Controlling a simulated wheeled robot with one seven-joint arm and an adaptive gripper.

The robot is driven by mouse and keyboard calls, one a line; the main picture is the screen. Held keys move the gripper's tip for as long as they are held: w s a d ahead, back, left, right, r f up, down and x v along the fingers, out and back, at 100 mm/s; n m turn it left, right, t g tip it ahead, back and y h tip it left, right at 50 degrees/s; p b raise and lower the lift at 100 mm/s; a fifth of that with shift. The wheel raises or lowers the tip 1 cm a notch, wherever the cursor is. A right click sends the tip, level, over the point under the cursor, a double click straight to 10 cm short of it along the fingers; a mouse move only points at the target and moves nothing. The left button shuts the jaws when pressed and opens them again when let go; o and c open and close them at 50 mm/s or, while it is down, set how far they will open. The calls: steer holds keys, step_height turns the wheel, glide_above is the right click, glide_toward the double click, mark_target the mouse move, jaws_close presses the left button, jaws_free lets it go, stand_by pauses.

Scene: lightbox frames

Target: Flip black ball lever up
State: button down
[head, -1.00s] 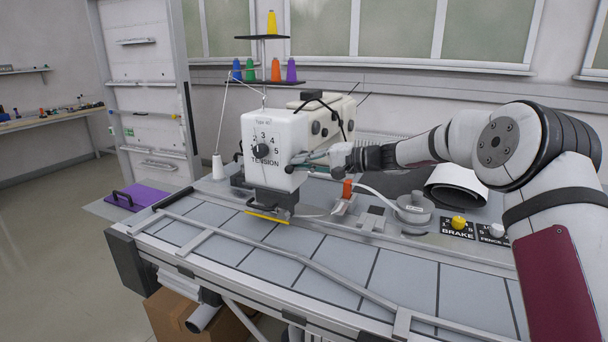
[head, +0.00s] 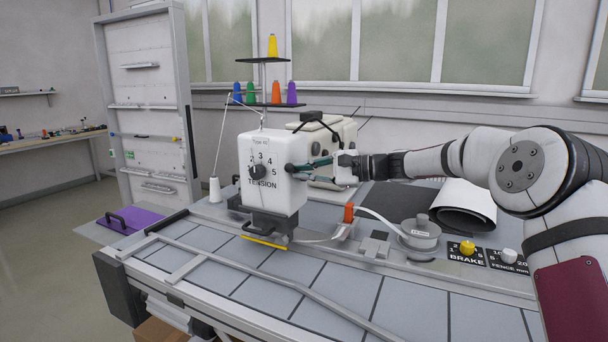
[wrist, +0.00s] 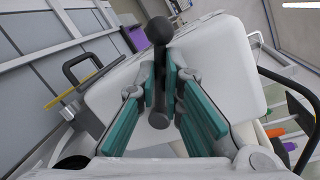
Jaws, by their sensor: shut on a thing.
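The black ball (head: 290,168) of the lever shows at the right side of the white sewing machine head (head: 262,205). In the wrist view the ball (wrist: 160,30) stands beyond my fingertips, and its dark shaft (wrist: 159,100) runs back between the teal finger pads. My gripper (head: 318,163) reaches in from the right and is shut on the lever's shaft, just behind the ball. In the wrist view my gripper (wrist: 161,75) has a pad on each side of the shaft.
A tension dial (head: 257,171) faces front. Thread spools stand on a rack above. An orange-red lever (head: 348,212), a round grey spool (head: 420,233), a yellow brake knob (head: 467,247) and a roll of sheet (head: 466,204) lie right of the machine. The front worktop is mostly clear.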

steer(key=shift+d, duration=0.1)
stand_by(0.3)
steer(key=c, duration=2)
jaws_free()
steer(key=shift+d, duration=0.1)
steer(key=v, duration=1.1)
steer(key=shift+d, duration=0.4)
steer(key=shift+s, duration=0.1)
